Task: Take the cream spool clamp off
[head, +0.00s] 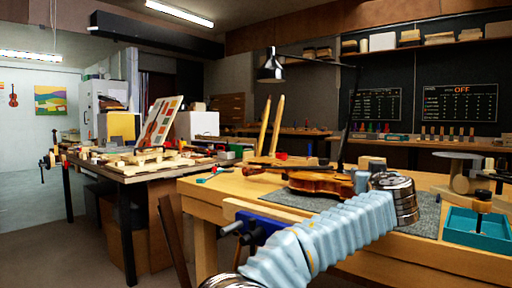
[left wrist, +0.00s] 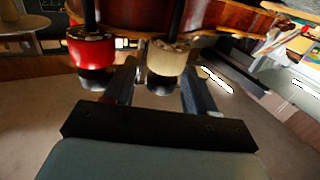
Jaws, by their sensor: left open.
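The cream spool clamp (left wrist: 168,57) hangs at the edge of the reddish-brown violin body (left wrist: 135,15) in the left wrist view, with a dark rod rising from it. A red spool clamp (left wrist: 90,48) is beside it on the left. My left gripper (left wrist: 160,76) is open, its two dark fingers pointing at the cream spool, one toward each side. I cannot tell whether they touch it. In the head view the violin (head: 322,183) lies on the bench, and my left gripper (head: 361,181) is at its right end. The cream clamp cannot be made out there. My right gripper is not in view.
The violin is over a grey mat (head: 428,213) on the wooden bench (head: 232,188). A teal tray (head: 478,232) is at the bench's right, near a round wooden stand (head: 459,180). A cluttered second table (head: 135,172) stands at the left.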

